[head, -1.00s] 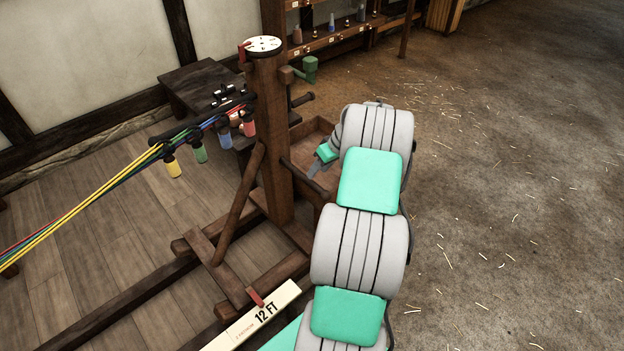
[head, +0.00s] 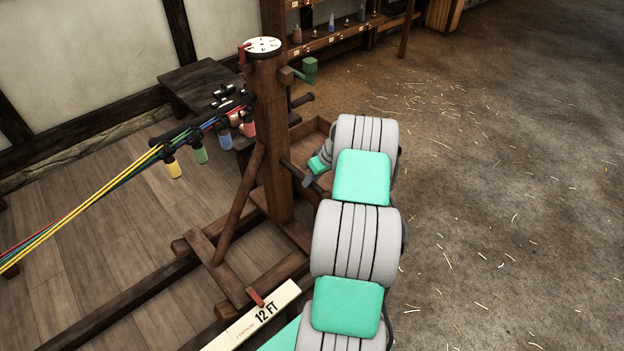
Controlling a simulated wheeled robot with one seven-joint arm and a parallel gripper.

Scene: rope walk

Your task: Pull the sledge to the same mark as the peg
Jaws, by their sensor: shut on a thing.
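The sledge is a dark wooden frame with an upright post (head: 270,140), a slanted brace and low runners. Its side bar (head: 292,172) sticks out to the right of the post. My gripper (head: 311,178), partly hidden behind my arm, is shut on this bar near its outer end. A pale scale board (head: 240,325) marked "12 FT" lies at the front of the sledge. A small red piece (head: 256,297) stands at the board's edge by that mark; I cannot tell whether it is the peg or a pointer on the sledge.
Coloured strands (head: 85,215) run from the post's hooks to the left, with coloured bobbins hanging below. A wooden tray (head: 312,133) sits behind the post. A dark bench (head: 195,85) stands by the wall. The straw-strewn floor (head: 510,180) at right is open.

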